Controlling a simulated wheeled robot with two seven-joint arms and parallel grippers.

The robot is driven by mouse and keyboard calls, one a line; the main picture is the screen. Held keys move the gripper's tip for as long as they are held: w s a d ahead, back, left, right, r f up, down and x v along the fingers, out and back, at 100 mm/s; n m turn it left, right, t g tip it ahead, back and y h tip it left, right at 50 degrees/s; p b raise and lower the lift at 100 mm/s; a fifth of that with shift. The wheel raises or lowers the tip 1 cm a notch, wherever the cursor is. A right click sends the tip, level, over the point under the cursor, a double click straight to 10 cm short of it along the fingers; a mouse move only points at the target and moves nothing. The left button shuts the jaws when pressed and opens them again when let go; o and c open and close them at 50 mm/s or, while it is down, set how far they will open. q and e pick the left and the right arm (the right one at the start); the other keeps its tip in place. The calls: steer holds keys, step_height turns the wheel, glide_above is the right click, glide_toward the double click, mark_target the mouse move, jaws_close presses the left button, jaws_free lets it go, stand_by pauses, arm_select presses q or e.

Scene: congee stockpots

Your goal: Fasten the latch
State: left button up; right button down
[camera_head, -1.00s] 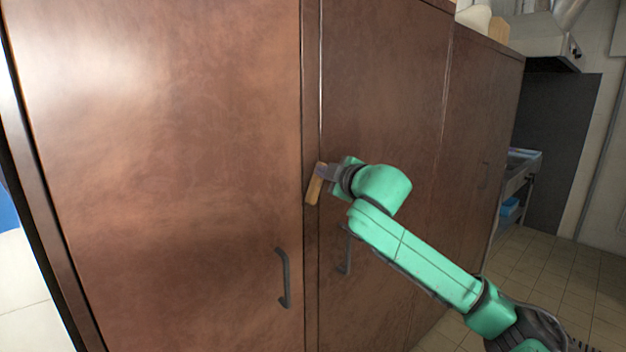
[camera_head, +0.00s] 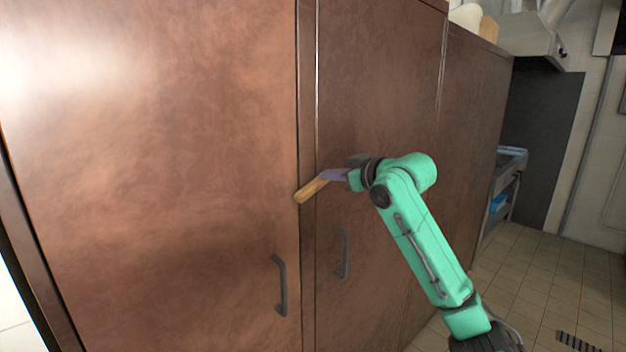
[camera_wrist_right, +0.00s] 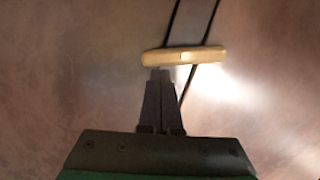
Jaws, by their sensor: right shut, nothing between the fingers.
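The latch is a small wooden bar (camera_head: 311,188) on the front of the brown cabinet, at the seam between two doors. In the head view it slants, its lower left end over the edge of the left door (camera_head: 180,170) and its upper right end at my fingers. In the right wrist view the latch (camera_wrist_right: 205,55) lies across the two dark seam lines, with a pale spot near its middle. My right gripper (camera_head: 332,175) is shut and empty. Its fingertips (camera_wrist_right: 160,73) are right at one half of the bar; contact is not certain. My left gripper is out of view.
Dark handles stick out from the left door (camera_head: 280,286) and the right door (camera_head: 343,254) below the latch. More cabinet front (camera_head: 465,120) runs to the right. The tiled floor (camera_head: 550,275) is open at the right.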

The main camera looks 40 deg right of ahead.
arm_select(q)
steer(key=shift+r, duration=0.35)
arm_select(e)
steer(key=shift+d+f+m+y, duration=0.3)
steer(key=shift+d+m+y, duration=0.1)
steer(key=shift+m, duration=0.6)
arm_select(q)
steer(key=shift+p, duration=0.3)
